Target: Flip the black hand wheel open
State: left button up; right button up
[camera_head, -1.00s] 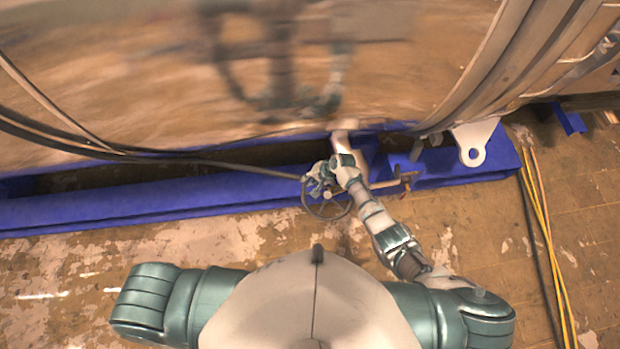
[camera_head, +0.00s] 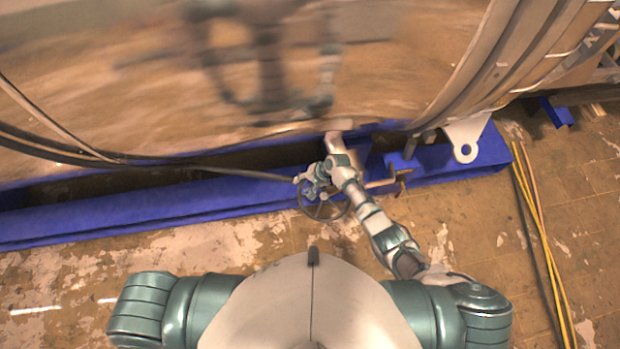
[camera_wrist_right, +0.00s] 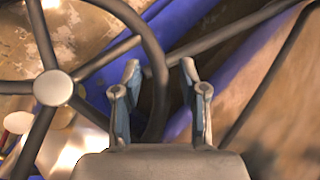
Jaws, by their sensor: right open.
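The black hand wheel (camera_head: 324,213) is in the head view in front of the blue beam, partly covered by my right gripper (camera_head: 309,183). In the right wrist view the wheel's hub (camera_wrist_right: 53,88) and spokes show at the left, and its rim (camera_wrist_right: 155,70) curves down between the fingers. My right gripper is open there (camera_wrist_right: 160,85), with one finger on each side of the rim. I see a gap between rim and fingers; whether either finger touches it is unclear. My left gripper is not in view.
The large shiny chamber wall (camera_head: 130,80) fills the top and mirrors my body. The blue beam (camera_head: 150,212) runs along its foot. A dark hose (camera_head: 225,171) leads towards the wheel. Yellow cables (camera_head: 540,230) lie on the floor at the right.

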jog(key=v, duration=1)
jog(key=shift+r, duration=0.3)
jog(key=shift+s+d, duration=0.15)
